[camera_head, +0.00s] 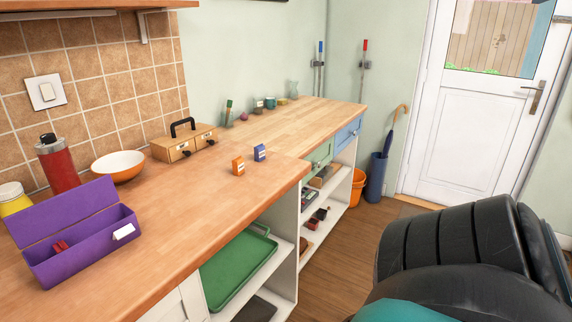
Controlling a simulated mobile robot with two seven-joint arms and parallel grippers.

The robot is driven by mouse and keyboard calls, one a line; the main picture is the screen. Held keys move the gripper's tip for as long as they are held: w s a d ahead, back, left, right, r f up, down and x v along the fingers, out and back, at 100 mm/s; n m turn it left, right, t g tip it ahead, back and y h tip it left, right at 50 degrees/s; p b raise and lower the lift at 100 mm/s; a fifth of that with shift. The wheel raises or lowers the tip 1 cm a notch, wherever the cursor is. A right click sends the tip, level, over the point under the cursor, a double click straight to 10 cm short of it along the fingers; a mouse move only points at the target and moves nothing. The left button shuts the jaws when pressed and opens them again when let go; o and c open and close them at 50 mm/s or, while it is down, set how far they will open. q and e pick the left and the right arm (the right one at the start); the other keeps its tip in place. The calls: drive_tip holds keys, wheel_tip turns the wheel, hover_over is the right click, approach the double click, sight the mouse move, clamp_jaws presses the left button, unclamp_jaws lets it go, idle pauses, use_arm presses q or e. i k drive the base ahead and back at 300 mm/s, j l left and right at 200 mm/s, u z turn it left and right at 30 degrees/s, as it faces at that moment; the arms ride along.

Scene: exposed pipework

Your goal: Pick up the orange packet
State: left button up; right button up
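The orange packet (238,165) stands upright on the wooden counter (200,220), a little back from its front edge. It is small and carries a pale label. A blue packet (260,153) of similar size stands just behind it to the right, apart from it. Neither of my grippers shows in the head view. Nothing is touching the orange packet, and its front is unobstructed.
A wooden drawer box (184,145) with a black handle, a white-and-orange bowl (118,165), a red flask (57,164) and an open purple box (82,250) stand left of the packets. A green tray (238,266) sits on a shelf below. A large dark shape fills the lower right.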

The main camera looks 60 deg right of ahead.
sight(238, 163)
drive_tip(key=z, duration=1.55)
drive_tip(key=u, duration=0.5)
drive_tip(key=l+u, duration=0.2)
drive_tip(key=u, duration=0.15)
drive_tip(key=l+u, duration=0.5)
drive_tip(key=u, duration=0.2)
drive_tip(key=k+l+u, duration=0.1)
drive_tip(key=l+u, duration=0.15)
drive_tip(key=l, duration=0.2)
drive_tip(key=k+l+u, duration=0.2)
drive_tip(key=l, duration=0.25)
drive_tip(key=i, duration=0.1)
